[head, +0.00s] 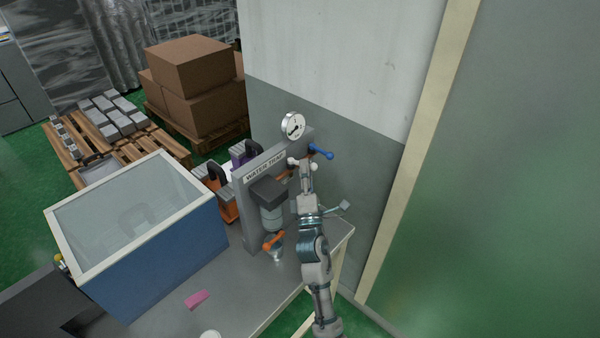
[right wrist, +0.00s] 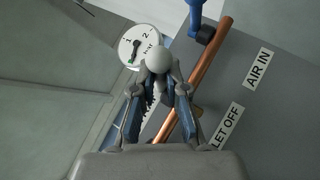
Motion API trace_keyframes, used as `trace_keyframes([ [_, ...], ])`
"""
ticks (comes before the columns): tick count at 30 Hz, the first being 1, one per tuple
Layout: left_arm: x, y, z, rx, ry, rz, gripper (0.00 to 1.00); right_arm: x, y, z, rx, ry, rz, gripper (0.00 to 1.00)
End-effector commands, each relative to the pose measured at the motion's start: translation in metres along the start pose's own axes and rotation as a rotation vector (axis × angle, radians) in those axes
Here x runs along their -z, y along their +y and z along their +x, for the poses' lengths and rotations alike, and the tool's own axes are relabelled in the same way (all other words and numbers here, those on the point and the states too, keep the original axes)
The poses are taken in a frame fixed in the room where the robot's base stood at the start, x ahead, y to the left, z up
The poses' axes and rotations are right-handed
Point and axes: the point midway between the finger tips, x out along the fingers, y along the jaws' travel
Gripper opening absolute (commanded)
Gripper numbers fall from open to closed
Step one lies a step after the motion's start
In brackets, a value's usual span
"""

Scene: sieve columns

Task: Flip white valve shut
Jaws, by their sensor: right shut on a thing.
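My right gripper (head: 306,176) reaches up to the grey water trap panel (head: 246,205) from the front right. In the right wrist view its two fingers (right wrist: 161,84) are closed around a white round knob (right wrist: 158,59), which I take for the white valve's handle end. The knob shows at the fingertips; the rest of the handle is mostly hidden by the fingers. In the head view small white round ends show at the gripper tip, too small to tell apart. My left gripper is not in view.
A pressure gauge (head: 293,126) sits on top of the panel, with a blue valve handle (head: 321,152) beside it. A copper pipe (right wrist: 207,73) runs close to the fingers. An orange valve (head: 273,240) is lower down. A blue bin (head: 160,262) stands left on the bench.

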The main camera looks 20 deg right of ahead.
Motion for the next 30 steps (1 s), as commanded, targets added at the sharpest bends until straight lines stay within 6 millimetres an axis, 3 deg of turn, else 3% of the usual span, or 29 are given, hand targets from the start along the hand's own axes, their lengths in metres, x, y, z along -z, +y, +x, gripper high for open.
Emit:
trace_keyframes([
  [11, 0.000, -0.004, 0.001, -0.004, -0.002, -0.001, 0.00, -0.004, -0.003, -0.001, 0.009, -0.010, -0.007, 0.00],
  [12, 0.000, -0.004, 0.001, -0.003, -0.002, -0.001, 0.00, -0.004, -0.003, -0.001, 0.009, -0.009, -0.007, 0.20],
  [15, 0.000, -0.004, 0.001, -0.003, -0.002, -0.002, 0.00, -0.003, -0.002, -0.001, 0.007, -0.008, -0.007, 0.45],
  [25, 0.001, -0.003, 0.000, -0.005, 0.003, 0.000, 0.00, 0.004, 0.001, -0.003, 0.002, -0.002, -0.008, 0.46],
  [30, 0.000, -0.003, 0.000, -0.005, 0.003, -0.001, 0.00, 0.003, -0.001, -0.025, 0.006, -0.002, -0.006, 0.46],
])
